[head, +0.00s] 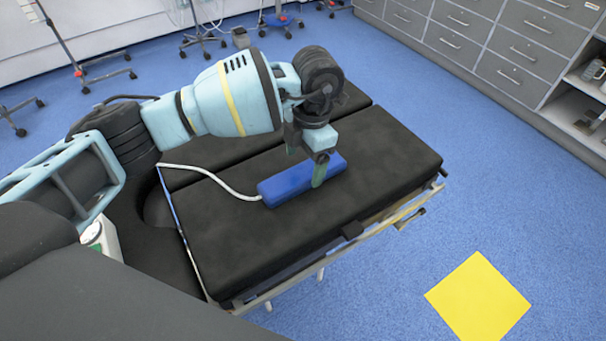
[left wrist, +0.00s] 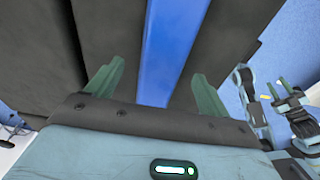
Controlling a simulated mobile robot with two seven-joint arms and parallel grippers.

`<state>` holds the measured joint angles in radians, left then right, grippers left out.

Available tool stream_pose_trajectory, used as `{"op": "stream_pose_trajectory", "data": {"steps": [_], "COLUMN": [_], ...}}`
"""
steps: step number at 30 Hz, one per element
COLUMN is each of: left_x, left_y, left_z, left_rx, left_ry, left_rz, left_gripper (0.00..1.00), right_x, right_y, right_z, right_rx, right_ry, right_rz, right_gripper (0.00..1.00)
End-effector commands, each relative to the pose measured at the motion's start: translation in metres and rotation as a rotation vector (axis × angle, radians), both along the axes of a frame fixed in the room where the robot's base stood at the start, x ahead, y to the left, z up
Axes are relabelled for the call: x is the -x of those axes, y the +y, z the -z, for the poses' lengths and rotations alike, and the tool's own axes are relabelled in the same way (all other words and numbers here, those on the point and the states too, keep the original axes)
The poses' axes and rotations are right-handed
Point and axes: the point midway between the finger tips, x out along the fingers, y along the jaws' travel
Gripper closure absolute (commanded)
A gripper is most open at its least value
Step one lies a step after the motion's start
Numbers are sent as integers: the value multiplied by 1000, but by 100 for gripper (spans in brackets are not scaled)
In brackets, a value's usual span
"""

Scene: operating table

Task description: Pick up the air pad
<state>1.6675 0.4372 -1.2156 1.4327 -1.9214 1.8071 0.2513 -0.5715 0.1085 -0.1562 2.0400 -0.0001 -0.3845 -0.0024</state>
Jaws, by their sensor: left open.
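The air pad is a blue oblong block (head: 285,187) lying on the black operating table, with a white hose running from its left end. My left gripper (head: 320,170) is over the pad, pointing down, with its green fingers apart. One finger shows in front of the pad's near side; the other is partly hidden by the wrist. In the left wrist view the pad (left wrist: 170,50) runs between the two open fingers (left wrist: 155,85). Whether a finger touches the pad cannot be told. What looks like my right gripper (left wrist: 285,90) shows small at the right of the left wrist view.
The black padded table (head: 390,150) has bare room right of the pad and a metal rail along its near side. Grey drawers (head: 510,60) stand at the back right. A yellow square (head: 478,298) marks the open blue floor. Wheeled stands (head: 80,65) are at the back left.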

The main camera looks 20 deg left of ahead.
Motion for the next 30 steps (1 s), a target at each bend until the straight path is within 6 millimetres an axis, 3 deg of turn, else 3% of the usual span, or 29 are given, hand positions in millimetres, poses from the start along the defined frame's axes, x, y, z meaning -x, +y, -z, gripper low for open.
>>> {"op": "stream_pose_trajectory", "data": {"steps": [6, 14, 26, 30], "left_x": [4, 4, 4, 3], "left_y": [-1, -1, 0, -1], "left_z": [29, 32, 32, 32], "left_rx": [1, 1, 0, 1], "left_ry": [2, -1, 0, -1], "left_rz": [0, 0, 0, 0], "left_gripper": [20, 20, 72, 73], "right_x": [-4, -4, 2, 5], "right_y": [0, 0, 0, 0], "right_z": [-1, -1, 0, 0], "right_rx": [1, 1, 1, 1], "right_ry": [-8, -7, 3, 8], "right_rz": [0, -1, 0, 0], "right_gripper": [64, 64, 64, 64]}}
